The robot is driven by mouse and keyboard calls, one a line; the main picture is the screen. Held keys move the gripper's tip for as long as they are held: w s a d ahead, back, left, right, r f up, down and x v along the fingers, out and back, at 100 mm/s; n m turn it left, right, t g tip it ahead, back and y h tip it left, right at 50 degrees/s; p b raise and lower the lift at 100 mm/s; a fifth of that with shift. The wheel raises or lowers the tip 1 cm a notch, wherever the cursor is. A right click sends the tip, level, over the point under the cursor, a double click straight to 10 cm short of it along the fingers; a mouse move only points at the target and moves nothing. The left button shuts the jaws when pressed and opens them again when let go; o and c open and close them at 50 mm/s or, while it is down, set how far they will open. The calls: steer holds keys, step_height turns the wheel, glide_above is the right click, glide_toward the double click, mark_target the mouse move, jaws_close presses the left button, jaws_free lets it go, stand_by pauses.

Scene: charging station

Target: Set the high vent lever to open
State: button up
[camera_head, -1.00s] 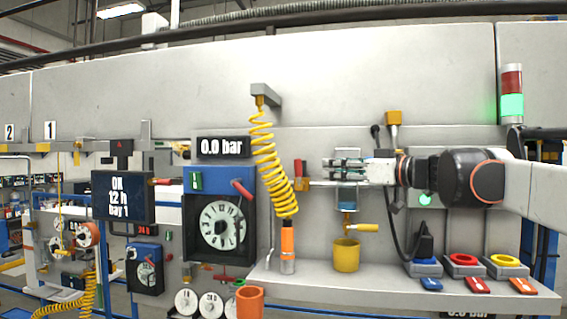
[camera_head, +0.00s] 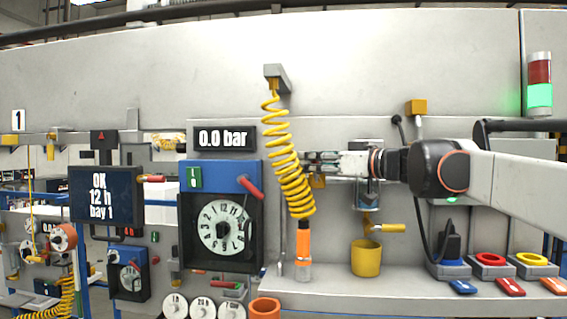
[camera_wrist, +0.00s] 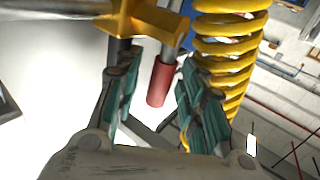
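A lever with a red grip (camera_wrist: 161,82) hangs from a yellow valve body (camera_wrist: 145,20) in the wrist view. I take it as the high vent lever. In the head view a yellow part of the valve (camera_head: 319,182) shows just below my gripper (camera_head: 310,162), which hides the red grip there. My gripper is open; in the wrist view its two green-padded fingers (camera_wrist: 158,62) stand apart on either side of the red grip. I see gaps beside the grip, so it does not look clamped.
A yellow coiled hose (camera_head: 291,170) hangs close to the fingertips and also shows in the wrist view (camera_wrist: 228,50). A lower yellow-handled valve (camera_head: 385,228) sits over a yellow cup (camera_head: 366,258). A display (camera_head: 224,139) reads 0.0 bar. The shelf (camera_head: 410,290) runs below.

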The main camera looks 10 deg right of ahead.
steer(key=shift+s+d, duration=0.1)
steer(key=shift+c, duration=1.3)
jaws_close()
steer(key=shift+d+f+b, duration=0.1)
steer(key=shift+b, duration=0.45)
steer(key=shift+t+y, duration=0.3)
steer(key=shift+o, duration=1.3)
jaws_free()
